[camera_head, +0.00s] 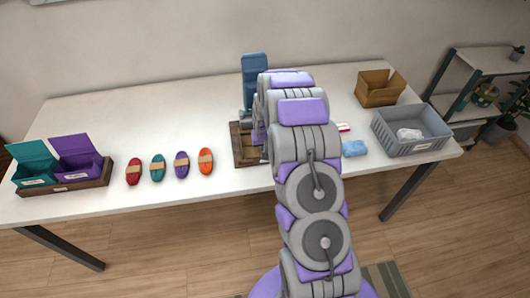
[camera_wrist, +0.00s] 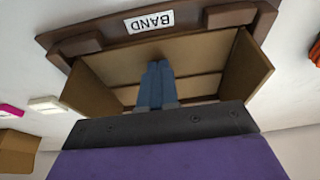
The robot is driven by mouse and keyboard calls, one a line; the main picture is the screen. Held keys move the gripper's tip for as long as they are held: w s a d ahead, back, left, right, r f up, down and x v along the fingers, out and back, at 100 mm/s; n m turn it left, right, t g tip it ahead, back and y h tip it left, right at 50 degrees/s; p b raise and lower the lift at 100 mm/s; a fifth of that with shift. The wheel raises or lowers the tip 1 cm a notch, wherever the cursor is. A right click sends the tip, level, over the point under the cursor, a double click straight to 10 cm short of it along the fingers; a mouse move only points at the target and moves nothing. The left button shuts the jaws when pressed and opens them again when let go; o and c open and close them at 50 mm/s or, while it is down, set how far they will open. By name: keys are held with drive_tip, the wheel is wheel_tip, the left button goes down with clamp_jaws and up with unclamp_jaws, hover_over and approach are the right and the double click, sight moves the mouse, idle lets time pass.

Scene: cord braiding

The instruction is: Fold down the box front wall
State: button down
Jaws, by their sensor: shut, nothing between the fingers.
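The box is a dark wood frame with a white label reading "BAND", upside down in the wrist view (camera_wrist: 150,22). Tan side walls stand at the left (camera_wrist: 88,97) and right (camera_wrist: 247,68) of the opening. A tan panel (camera_wrist: 110,68) lies below the label; I cannot tell its exact angle. My gripper (camera_wrist: 158,70) has its two blue fingers together, empty, reaching into the opening between the side walls. Whether the tips touch the panel is unclear. In the head view the box (camera_head: 236,150) is mostly hidden behind my arm.
Red (camera_head: 133,172), teal (camera_head: 158,168), purple (camera_head: 181,165) and orange (camera_head: 206,161) cord bundles lie left of the box. A wooden tray (camera_head: 65,189) holds teal and purple boxes. A blue upright device (camera_head: 254,67) stands behind. A grey crate (camera_head: 411,130) and cardboard box (camera_head: 380,88) stand right.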

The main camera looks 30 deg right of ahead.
drive_tip(key=shift+r, duration=0.2)
drive_tip(key=shift+s+r, duration=0.15)
drive_tip(key=shift+r, duration=0.3)
drive_tip(key=shift+w+d+f+p, duration=0.1)
drive_tip(key=shift+w+f+p, duration=0.2)
drive_tip(key=shift+w+f, duration=0.3)
drive_tip(key=shift+s+r, duration=0.35)
drive_tip(key=shift+r, duration=0.25)
drive_tip(key=shift+r+p, duration=0.1)
drive_tip(key=shift+p, duration=0.2)
wheel_tip(320, 180, up, 8)
drive_tip(key=p, duration=0.2)
idle(0.6)
